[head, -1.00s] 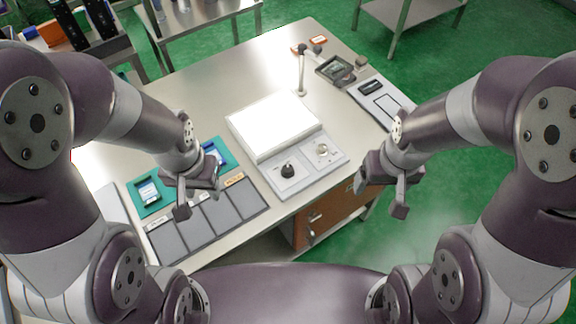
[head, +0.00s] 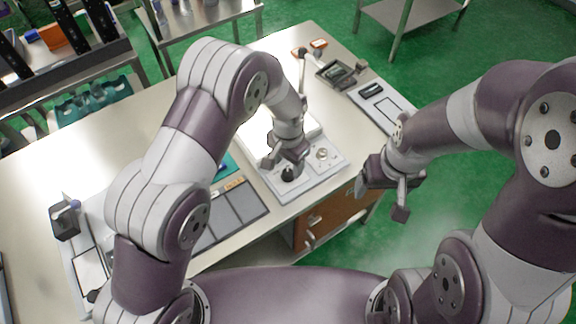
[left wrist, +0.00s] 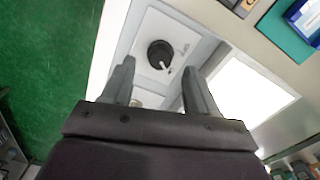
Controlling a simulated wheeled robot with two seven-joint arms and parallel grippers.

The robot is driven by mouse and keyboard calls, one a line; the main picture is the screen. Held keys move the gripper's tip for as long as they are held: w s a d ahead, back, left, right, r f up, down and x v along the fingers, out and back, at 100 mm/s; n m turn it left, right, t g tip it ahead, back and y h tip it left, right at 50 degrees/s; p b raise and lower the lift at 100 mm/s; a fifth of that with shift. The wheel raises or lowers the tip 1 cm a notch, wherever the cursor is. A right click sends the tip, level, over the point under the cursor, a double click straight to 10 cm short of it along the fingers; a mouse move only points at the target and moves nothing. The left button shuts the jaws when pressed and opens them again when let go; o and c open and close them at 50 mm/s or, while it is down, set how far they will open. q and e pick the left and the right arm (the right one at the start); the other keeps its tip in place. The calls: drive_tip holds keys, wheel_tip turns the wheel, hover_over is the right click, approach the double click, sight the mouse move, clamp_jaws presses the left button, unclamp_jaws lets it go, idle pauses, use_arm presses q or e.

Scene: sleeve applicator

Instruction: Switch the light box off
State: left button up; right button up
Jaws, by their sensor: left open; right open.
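The light box (head: 252,128) stands on the table with its panel glowing bright white; the panel also shows in the left wrist view (left wrist: 245,90). A black knob (head: 288,174) sits on its front control plate, beside a silver knob (head: 322,154). In the left wrist view the black knob (left wrist: 159,53) shows a white pointer toward the lower right. My left gripper (head: 284,160) is open above the black knob, which appears between and beyond its fingertips; contact cannot be told. My left arm hides part of the panel. My right gripper (head: 385,196) is open and empty, right of the table's front edge.
A mat with grey compartments (head: 238,204) lies left of the light box, partly behind my left arm. A thin post (head: 302,75) rises behind the box. A dark device (head: 334,72) and a flat tray (head: 402,122) lie at the right. A brown drawer unit (head: 325,218) is below.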

sight(288, 172)
use_arm(q)
wheel_tip(288, 172, down, 3)
drive_tip(key=shift+s+a+f, duration=0.1)
drive_tip(key=shift+f, duration=0.15)
drive_tip(key=c, duration=1)
drive_tip(key=shift+c, duration=0.2)
